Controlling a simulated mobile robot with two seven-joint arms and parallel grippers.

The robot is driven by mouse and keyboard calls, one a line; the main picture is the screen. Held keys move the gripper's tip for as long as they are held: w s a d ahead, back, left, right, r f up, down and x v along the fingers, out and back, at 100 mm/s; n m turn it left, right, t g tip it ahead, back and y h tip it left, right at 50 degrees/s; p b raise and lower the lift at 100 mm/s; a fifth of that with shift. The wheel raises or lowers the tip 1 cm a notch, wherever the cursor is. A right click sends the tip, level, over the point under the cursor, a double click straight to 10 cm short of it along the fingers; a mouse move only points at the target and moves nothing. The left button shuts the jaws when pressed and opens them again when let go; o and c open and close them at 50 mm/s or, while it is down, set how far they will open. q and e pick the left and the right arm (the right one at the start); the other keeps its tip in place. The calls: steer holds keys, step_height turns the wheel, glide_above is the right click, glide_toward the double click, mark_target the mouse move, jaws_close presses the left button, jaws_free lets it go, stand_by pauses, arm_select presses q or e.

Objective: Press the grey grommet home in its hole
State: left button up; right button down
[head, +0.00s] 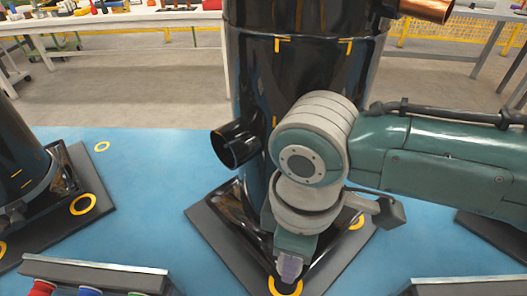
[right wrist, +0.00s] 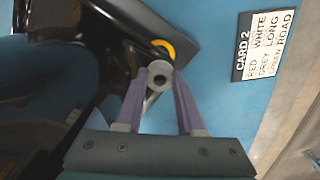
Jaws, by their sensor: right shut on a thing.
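My right gripper (head: 289,268) points down at the front corner of the middle compressor's black foot (head: 240,235). In the right wrist view its two purple fingers (right wrist: 158,95) are closed on the grey grommet (right wrist: 160,74), a short ring with a dark bore. A yellow ring (right wrist: 165,47) on the foot's corner shows just beyond the grommet; it also shows in the head view (head: 285,288), under the fingertips. The hole itself is hidden, and I cannot tell whether the grommet touches it. In the head view the grommet is hidden by the gripper. My left gripper is out of view.
The black compressor (head: 300,70) stands close behind my right arm, with a black stub pipe (head: 236,145) at its left. Racks with coloured pieces (head: 90,280) lie at the lower left. A card (right wrist: 264,46) lies on the blue floor (head: 140,180). Another compressor stands left.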

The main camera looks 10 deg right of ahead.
steer(key=shift+f+b, duration=0.9)
steer(key=shift+f, duration=0.35)
steer(key=shift+c, duration=2.2)
jaws_free()
step_height(320, 180, up, 10)
steer(key=p, duration=0.3)
